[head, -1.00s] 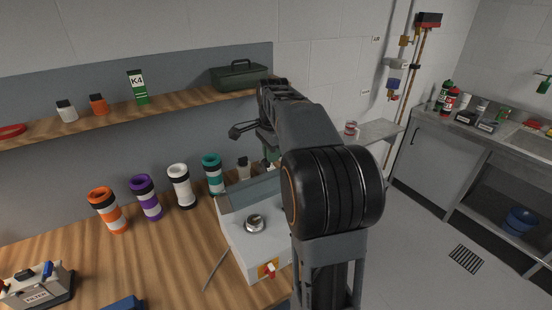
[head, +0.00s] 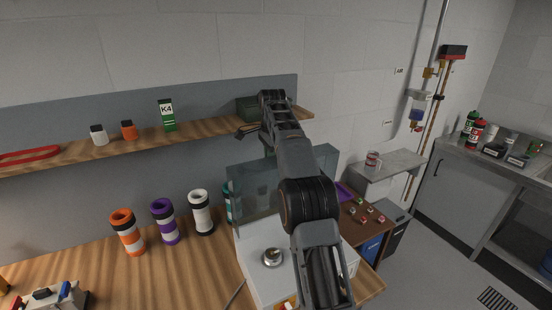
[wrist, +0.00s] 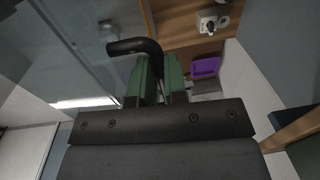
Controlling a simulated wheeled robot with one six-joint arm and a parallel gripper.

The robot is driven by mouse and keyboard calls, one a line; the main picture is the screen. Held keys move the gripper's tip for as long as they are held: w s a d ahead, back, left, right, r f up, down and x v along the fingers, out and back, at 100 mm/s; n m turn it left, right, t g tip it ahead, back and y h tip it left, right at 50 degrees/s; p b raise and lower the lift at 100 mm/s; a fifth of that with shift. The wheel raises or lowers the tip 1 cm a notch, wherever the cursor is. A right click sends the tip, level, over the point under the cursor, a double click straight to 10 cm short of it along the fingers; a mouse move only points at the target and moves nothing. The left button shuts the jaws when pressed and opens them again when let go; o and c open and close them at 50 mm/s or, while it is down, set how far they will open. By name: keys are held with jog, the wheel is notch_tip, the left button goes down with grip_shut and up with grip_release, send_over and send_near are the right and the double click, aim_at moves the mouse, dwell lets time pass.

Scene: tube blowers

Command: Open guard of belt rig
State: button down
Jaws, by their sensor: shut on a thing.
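The belt rig (head: 255,262) is a white box on the wooden bench with a round metal knob (head: 271,257) on its top. Its clear, greyish guard (head: 252,190) stands raised above the box, partly hidden behind my arm. In the wrist view the guard's clear panel (wrist: 75,50) fills the upper left. My gripper (wrist: 158,72), with green fingers, is shut on the black bent guard handle (wrist: 135,46). In the head view my arm hides most of the gripper and the handle.
Orange (head: 127,232), purple (head: 165,222) and white (head: 200,212) tubes stand left of the rig. A purple tray (wrist: 205,67) lies beyond the rig.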

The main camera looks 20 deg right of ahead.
jog(key=shift+w+a+f, duration=0.1)
jog(key=shift+w+f, duration=0.5)
jog(key=shift+w, duration=0.05)
jog(key=c, duration=1.5)
grip_release()
jog(key=shift+w, duration=0.1)
jog(key=shift+c, duration=0.2)
jog(key=shift+o, duration=0.8)
jog(key=shift+w, duration=0.15)
jog(key=shift+o, duration=1.1)
jog(key=shift+r, duration=0.2)
jog(key=shift+s+r, duration=0.1)
jog(key=shift+s, duration=0.15)
